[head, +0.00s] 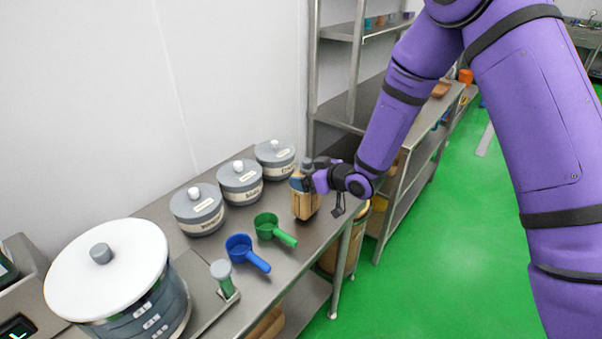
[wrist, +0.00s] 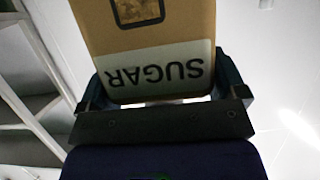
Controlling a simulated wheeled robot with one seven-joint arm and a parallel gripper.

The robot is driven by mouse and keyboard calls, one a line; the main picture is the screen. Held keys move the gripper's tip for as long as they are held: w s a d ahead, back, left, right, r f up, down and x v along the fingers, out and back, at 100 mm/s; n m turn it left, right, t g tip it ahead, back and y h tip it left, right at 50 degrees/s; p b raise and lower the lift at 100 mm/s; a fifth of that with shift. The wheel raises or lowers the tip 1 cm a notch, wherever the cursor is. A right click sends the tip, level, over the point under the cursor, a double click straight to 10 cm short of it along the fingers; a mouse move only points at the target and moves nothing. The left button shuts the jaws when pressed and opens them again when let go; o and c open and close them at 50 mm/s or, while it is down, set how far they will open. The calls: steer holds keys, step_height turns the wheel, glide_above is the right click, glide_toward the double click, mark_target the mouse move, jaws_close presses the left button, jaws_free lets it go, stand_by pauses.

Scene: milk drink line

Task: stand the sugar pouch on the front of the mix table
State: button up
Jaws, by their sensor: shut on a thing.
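The sugar pouch (head: 305,201) is a tan pouch, upright at the right end of the steel mix table (head: 318,240). In the wrist view, the pouch (wrist: 150,40) fills the top, with a white "SUGAR" label upside down in the picture. My gripper (head: 306,182) is shut on the upper part of the pouch, coming from the right. In the wrist view its two fingers (wrist: 160,88) lie on either side of the pouch. I cannot tell whether the pouch's base touches the table.
Three grey lidded canisters (head: 240,182) stand along the wall. A green scoop (head: 268,227) and a blue scoop (head: 240,249) lie left of the pouch. A large white-lidded drum (head: 110,270) and a small green-bodied jar (head: 224,280) are nearer. Steel shelving (head: 340,105) stands behind.

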steer(key=shift+d+f, duration=0.15)
steer(key=shift+f, duration=0.45)
steer(key=o, duration=1.6)
steer(key=shift+c, duration=0.2)
steer(key=v, duration=1.2)
steer(key=shift+w+r, duration=0.1)
steer(key=shift+r, duration=0.2)
